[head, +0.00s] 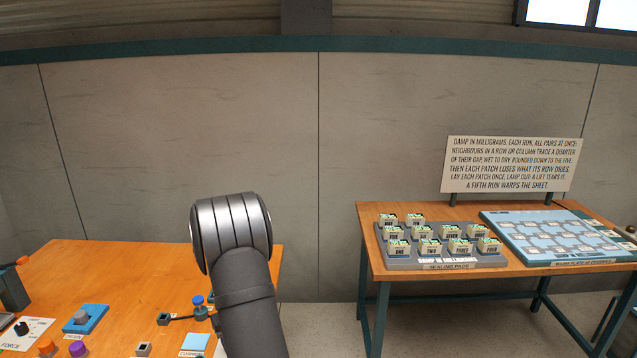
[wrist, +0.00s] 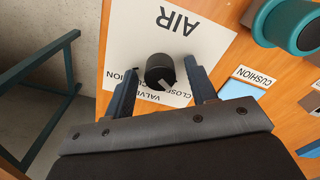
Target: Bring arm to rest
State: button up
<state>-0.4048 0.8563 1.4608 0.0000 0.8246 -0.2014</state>
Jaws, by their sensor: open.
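In the wrist view my gripper (wrist: 160,70) is open, with one dark finger on each side of a black knob (wrist: 161,71). The knob has a pale pointer mark and sits on a white panel (wrist: 205,30) lettered AIR, VALVE and CLOSE. The fingers look apart from the knob; I cannot tell how high they are above the panel. In the head view my arm rises over the left wooden table (head: 130,275), and the gripper is hidden there.
A teal cylinder (wrist: 290,22) and a cushion label (wrist: 254,76) lie right of the panel. The left table also bears a FORCE dial panel (head: 25,332), a blue block (head: 85,319) and knobs. A second table (head: 375,235) bears sealing pads and a blue plate (head: 500,225). Floor separates the tables.

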jog(key=m, duration=0.4)
jog(key=shift+m, duration=0.4)
jog(key=m, duration=0.5)
jog(key=shift+r, duration=0.95)
jog(key=shift+f, duration=0.1)
jog(key=shift+f, duration=0.8)
jog(key=n, duration=0.4)
jog(key=shift+n, duration=2.4)
